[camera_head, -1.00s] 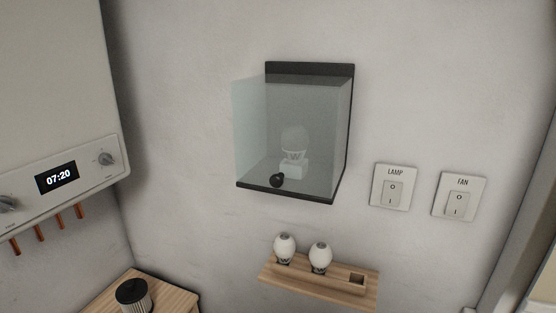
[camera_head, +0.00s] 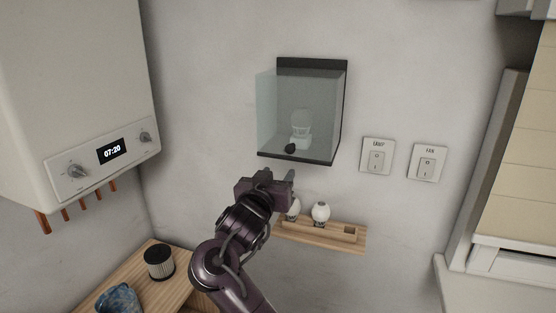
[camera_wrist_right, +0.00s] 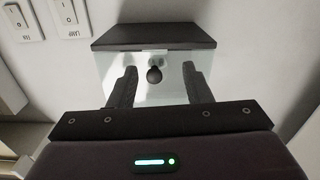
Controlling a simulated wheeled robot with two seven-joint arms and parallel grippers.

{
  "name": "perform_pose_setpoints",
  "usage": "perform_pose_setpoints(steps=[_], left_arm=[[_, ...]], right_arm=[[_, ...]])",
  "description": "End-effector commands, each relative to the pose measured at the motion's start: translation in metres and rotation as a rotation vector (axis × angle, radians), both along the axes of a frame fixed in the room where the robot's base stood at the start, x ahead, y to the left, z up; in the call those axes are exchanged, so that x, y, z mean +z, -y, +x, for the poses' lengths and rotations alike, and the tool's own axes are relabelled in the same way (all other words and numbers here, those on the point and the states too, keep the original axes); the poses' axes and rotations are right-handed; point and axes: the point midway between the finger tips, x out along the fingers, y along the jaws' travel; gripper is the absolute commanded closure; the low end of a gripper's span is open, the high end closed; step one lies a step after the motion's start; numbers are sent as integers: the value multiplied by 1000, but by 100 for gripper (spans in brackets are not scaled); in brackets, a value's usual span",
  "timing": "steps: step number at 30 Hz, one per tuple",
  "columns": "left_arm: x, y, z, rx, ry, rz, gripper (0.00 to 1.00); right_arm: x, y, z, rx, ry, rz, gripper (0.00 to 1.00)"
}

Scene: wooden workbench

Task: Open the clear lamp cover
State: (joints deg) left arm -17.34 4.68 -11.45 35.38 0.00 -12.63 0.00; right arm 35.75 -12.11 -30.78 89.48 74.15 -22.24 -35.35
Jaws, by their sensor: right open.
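The clear lamp cover (camera_head: 280,112) is a see-through box with dark edges on the wall, and it looks closed. A white bulb in its socket (camera_head: 301,128) shows inside. A round black knob (camera_head: 290,148) sits low on the cover's front. My right gripper (camera_head: 279,176) is open, just below the cover in the head view, apart from it. In the right wrist view the knob (camera_wrist_right: 154,75) appears between the open fingers of my right gripper (camera_wrist_right: 158,78), farther out than they are. My left gripper is not in view.
A wooden shelf (camera_head: 340,232) below the cover holds two white bulbs, one partly hidden by my gripper. LAMP (camera_head: 376,157) and FAN (camera_head: 427,162) switches are to the right. A boiler (camera_head: 85,90) hangs at left. A wooden bench (camera_head: 128,279) holds a dark ribbed cylinder (camera_head: 159,262).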

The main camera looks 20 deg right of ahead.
Motion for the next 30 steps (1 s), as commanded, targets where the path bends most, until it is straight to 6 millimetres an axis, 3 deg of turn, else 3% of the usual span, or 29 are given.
perform_pose_setpoints(steps=[1,3,6,19,30], left_arm=[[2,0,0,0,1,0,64],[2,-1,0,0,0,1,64],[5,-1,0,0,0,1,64],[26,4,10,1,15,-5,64],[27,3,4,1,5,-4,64]], right_arm=[[20,0,-6,-9,30,22,55],[34,0,-12,-17,49,41,55],[41,3,-12,-22,57,48,55],[41,38,40,-21,55,46,55],[39,44,49,-20,56,50,55]])
